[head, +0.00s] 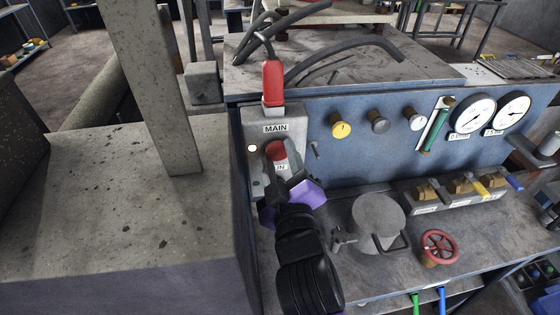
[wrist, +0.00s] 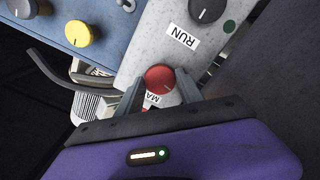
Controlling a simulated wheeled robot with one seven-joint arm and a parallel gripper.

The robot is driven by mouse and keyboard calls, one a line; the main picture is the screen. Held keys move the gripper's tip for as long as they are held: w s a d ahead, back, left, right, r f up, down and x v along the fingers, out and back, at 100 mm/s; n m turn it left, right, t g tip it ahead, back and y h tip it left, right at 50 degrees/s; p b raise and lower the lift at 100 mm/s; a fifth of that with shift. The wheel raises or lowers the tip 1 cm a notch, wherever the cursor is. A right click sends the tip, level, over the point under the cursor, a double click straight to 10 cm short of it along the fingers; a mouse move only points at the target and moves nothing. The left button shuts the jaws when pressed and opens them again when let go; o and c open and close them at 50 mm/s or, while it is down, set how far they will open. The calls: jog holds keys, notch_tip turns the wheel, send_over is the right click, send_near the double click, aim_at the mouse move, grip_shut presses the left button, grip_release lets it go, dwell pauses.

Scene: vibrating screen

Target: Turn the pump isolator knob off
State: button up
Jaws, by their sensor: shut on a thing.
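A red knob (head: 277,152) sits on a grey switch panel (head: 284,114) between a MAIN label and a partly hidden RUN label. No label reading pump isolator is legible. My gripper (head: 282,172), with a purple body, reaches the panel from below and covers its lower part. In the wrist view the red knob (wrist: 160,79) lies between the two grey fingers of my gripper (wrist: 160,88), which are shut on it. The fingers partly cover the MAIN label. A dark knob (wrist: 206,9) stands beyond the RUN label in the wrist view; my gripper hides it in the head view.
A red-handled lever (head: 272,82) rises above the panel. A lit lamp (head: 252,148) is at its left. To the right are a yellow knob (head: 340,129), gauges (head: 473,114), a grey vessel (head: 378,218) and a red handwheel (head: 439,246). A concrete block (head: 120,190) fills the left.

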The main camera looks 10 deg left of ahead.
jog(key=m+b, duration=0.1)
jog(key=m, duration=0.2)
jog(key=shift+f+m+b, duration=0.15)
jog(key=shift+m+b, duration=0.15)
jog(key=shift+b, duration=0.1)
jog(key=m+b, duration=0.2)
jog(key=m, duration=0.2)
jog(key=shift+a+m, duration=0.1)
jog(key=shift+m, duration=0.2)
jog(key=m+b, duration=0.2)
jog(key=m, duration=0.2)
jog(key=shift+m+b, duration=0.6)
jog(key=shift+m, duration=1)
jog(key=o, duration=1.4)
